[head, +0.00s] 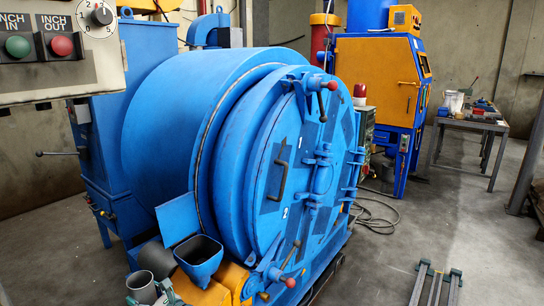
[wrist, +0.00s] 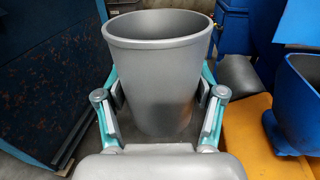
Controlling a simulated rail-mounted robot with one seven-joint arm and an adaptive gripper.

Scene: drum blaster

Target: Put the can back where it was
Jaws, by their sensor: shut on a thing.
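A grey, open-topped can (wrist: 158,75) stands upright between the fingers of my gripper (wrist: 160,105) in the wrist view. The fingers are closed against its left and right sides. The can looks empty, though its bottom is hidden. I cannot tell whether the can's base touches anything.
The blue hopper (head: 201,256) with a raised flap (head: 178,220) is close to the can's right, above a yellow part (head: 208,291). The big blue drum (head: 190,130) stands behind. A blue cabinet panel (wrist: 45,80) is left of the can.

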